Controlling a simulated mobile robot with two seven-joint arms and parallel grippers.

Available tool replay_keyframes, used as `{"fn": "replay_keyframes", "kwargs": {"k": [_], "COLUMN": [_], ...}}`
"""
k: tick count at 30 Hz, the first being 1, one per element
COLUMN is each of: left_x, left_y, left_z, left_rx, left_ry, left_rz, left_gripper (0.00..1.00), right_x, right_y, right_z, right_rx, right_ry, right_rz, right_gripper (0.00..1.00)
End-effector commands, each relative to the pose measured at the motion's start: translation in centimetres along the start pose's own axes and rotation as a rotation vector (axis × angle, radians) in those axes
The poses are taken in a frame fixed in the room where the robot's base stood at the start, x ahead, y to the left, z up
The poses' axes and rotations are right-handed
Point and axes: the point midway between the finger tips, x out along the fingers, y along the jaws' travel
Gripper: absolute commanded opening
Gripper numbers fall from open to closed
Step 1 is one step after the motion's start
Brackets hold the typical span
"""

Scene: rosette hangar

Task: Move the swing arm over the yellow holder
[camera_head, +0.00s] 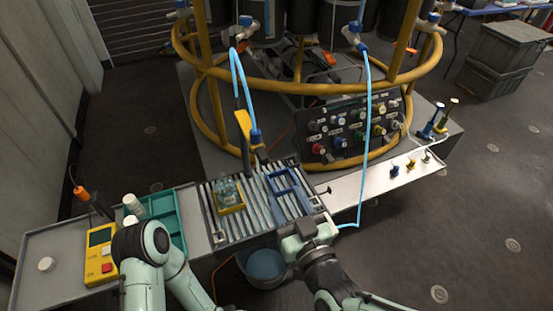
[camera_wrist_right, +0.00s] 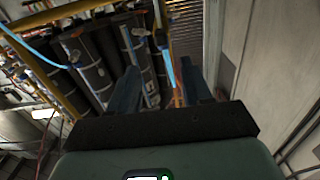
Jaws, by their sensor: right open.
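The yellow swing arm (camera_head: 245,130) stands upright behind the slatted rack, with a light blue hose (camera_head: 237,70) running down to a blue nozzle (camera_head: 255,136). The nozzle is near the back edge of the rack, behind both holders. The yellow holder (camera_head: 231,206) sits on the left of the rack with clear bottles in it. A blue holder (camera_head: 276,187) sits to its right and looks empty. My right gripper (camera_head: 308,235) is at the front right edge of the rack, apart from the swing arm. In the right wrist view its fingers (camera_wrist_right: 162,92) are spread and empty. My left gripper is not visible.
A yellow ring frame (camera_head: 300,90) with dark drums rises behind the rack. A control panel (camera_head: 350,130) and a white shelf (camera_head: 375,180) with small knobs are right. A second blue hose (camera_head: 368,120) hangs near the shelf. A teal tray (camera_head: 165,215) and yellow meter (camera_head: 101,252) are left.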

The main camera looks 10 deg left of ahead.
Motion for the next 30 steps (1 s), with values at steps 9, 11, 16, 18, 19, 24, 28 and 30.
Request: {"fn": "replay_keyframes", "kwargs": {"k": [9, 11, 16, 18, 19, 24, 28, 30], "left_x": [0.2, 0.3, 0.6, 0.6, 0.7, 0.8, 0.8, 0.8], "left_y": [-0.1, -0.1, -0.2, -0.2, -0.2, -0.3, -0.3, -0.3], "left_z": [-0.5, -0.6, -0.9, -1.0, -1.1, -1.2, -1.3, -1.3], "left_rx": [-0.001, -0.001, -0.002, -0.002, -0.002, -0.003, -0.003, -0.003], "left_ry": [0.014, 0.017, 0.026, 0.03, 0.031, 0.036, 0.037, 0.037], "left_rz": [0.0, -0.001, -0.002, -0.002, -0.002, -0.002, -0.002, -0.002], "left_gripper": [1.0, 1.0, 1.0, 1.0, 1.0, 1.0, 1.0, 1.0], "right_x": [4.8, 6.1, 9.6, 10.8, 11.2, 12.8, 13.2, 13.2], "right_y": [-0.1, -0.1, -0.1, -0.1, -0.1, -0.1, -0.1, -0.1], "right_z": [-0.2, -0.1, -0.1, -0.1, -0.1, -0.1, -0.2, -0.2], "right_rx": [-0.001, -0.001, -0.001, -0.001, -0.001, -0.001, -0.001, -0.001], "right_ry": [0.003, 0.002, 0.002, 0.001, 0.002, 0.001, 0.002, 0.002], "right_rz": [-0.001, -0.001, -0.002, -0.003, -0.002, -0.002, -0.001, -0.001], "right_gripper": [0.49, 0.49, 0.49, 0.49, 0.49, 0.49, 0.49, 0.49]}}
